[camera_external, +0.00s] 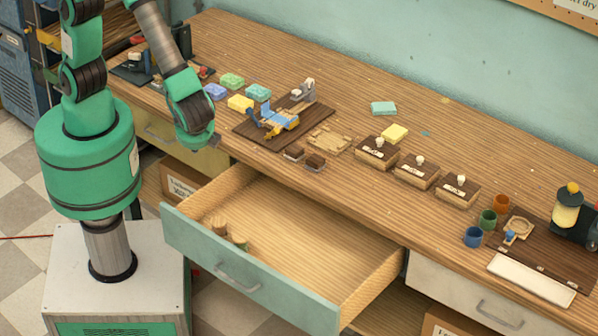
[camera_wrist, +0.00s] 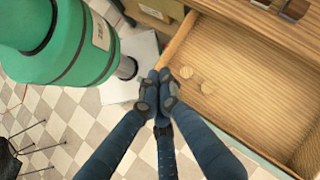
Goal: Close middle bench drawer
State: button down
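The middle bench drawer (camera_external: 345,318) stands pulled well out from under the bench top, with a pale green front and a grey bar handle (camera_external: 237,280). The drawer's wooden inside (camera_wrist: 245,85) fills the upper right of that view. My gripper (camera_external: 209,142) hangs above the left rear of the drawer near the bench edge. In the wrist view its dark blue fingers (camera_wrist: 160,78) meet at the tips, with nothing visible between them.
Soaps, a dark board, stamp boxes (camera_external: 417,172) and cups (camera_external: 473,237) stand on the bench top (camera_external: 340,90). A yellowish drawer (camera_external: 172,140) and a white drawer (camera_external: 465,295) flank the open one, both shut. The checkered floor before the drawer looks clear.

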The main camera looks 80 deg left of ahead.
aim_at(177, 233)
jog(key=s+d+f+m+t+y, duration=0.25)
jog(key=s+d+f, duration=0.25)
jog(key=f, duration=0.3)
jog(key=s+d+f+m+t+y, duration=0.2)
jog(key=s+d+f+m, duration=0.25)
jog(key=f, duration=0.45)
jog(key=s+f+m+t, duration=0.7)
jog(key=s+f+t, duration=0.2)
jog(key=f, duration=0.7)
jog(key=shift+s+d+y, duration=0.35)
jog(key=shift+s+d, duration=0.1)
jog(key=shift+s, duration=0.75)
jog(key=shift+w, duration=0.1)
jog(key=b+x, duration=0.2)
jog(key=x, duration=1.2)
jog(key=shift+a, duration=0.1)
